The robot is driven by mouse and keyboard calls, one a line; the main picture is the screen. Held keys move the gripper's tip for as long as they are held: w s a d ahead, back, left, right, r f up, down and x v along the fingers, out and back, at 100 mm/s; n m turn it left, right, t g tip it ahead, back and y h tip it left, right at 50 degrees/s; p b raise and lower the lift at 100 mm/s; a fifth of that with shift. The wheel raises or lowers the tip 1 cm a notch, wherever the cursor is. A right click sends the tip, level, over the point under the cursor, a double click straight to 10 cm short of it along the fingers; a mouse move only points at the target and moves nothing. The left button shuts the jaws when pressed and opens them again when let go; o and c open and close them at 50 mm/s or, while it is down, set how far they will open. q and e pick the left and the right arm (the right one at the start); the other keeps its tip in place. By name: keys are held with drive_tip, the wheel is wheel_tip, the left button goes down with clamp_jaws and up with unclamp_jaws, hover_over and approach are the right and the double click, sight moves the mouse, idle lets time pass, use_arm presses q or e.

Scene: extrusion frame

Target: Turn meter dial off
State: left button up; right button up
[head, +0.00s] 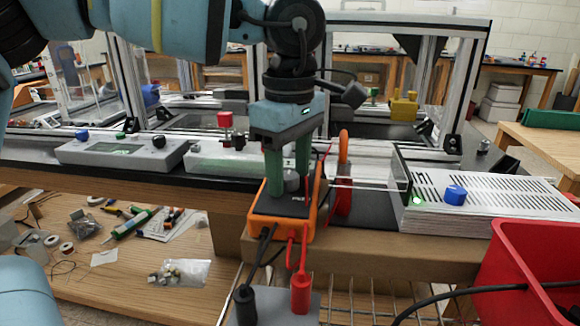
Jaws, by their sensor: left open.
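The meter (270,209) is an orange-cased multimeter with a dark face, standing at the front edge of the bench. Its grey round dial (291,182) shows between the two green fingers of my left gripper (288,184). The gripper points down from above and is open, with one finger on each side of the dial. I cannot tell whether the fingers touch it. The dial's pointer and the meter's markings are too small or hidden to read. Black and red leads run from the meter's front to a black plug (245,304) and a red plug (301,294). My right gripper is not in view.
A grey control box (122,151) stands left, and a slotted white power unit (490,203) with a blue knob stands right. A red bin (530,265) is at the lower right. Red and orange clamps (343,185) stand close beside the meter. Metal extrusion posts rise behind.

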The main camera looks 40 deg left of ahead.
use_arm(q)
drive_tip(key=c, duration=1)
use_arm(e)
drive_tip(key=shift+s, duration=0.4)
use_arm(q)
drive_tip(key=shift+n, duration=1)
drive_tip(key=n, duration=0.3)
drive_tip(key=shift+w+b, duration=0.1)
drive_tip(key=shift+b, duration=0.3)
drive_tip(key=n, duration=0.6)
drive_tip(key=shift+a+n+b, duration=0.1)
drive_tip(key=shift+n+b, duration=0.3)
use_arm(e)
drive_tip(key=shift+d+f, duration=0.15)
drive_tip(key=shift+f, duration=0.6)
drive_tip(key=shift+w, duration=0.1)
